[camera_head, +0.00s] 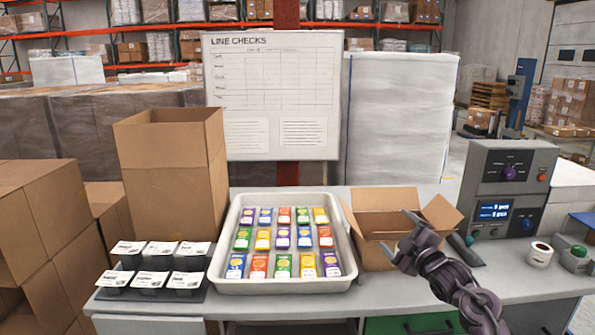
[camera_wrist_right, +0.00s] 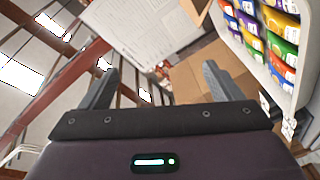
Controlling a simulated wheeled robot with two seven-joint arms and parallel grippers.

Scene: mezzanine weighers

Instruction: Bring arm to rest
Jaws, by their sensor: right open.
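My right gripper (camera_head: 408,238) is open and empty. In the head view it hangs in the air in front of the open cardboard box (camera_head: 376,222), at the right of the tray. In the right wrist view my right gripper (camera_wrist_right: 158,88) shows its two fingers wide apart with nothing between them. That camera looks tilted toward the tray, the board and the ceiling. My left gripper does not show in either view.
A white tray (camera_head: 226,258) of several coloured packets stands mid-table. Black stands with labels (camera_head: 160,280) are at left. A grey weigher (camera_head: 508,190), a tape roll (camera_head: 540,254) and a green-topped button (camera_head: 574,260) are at right. A tall carton (camera_head: 170,170) stands behind.

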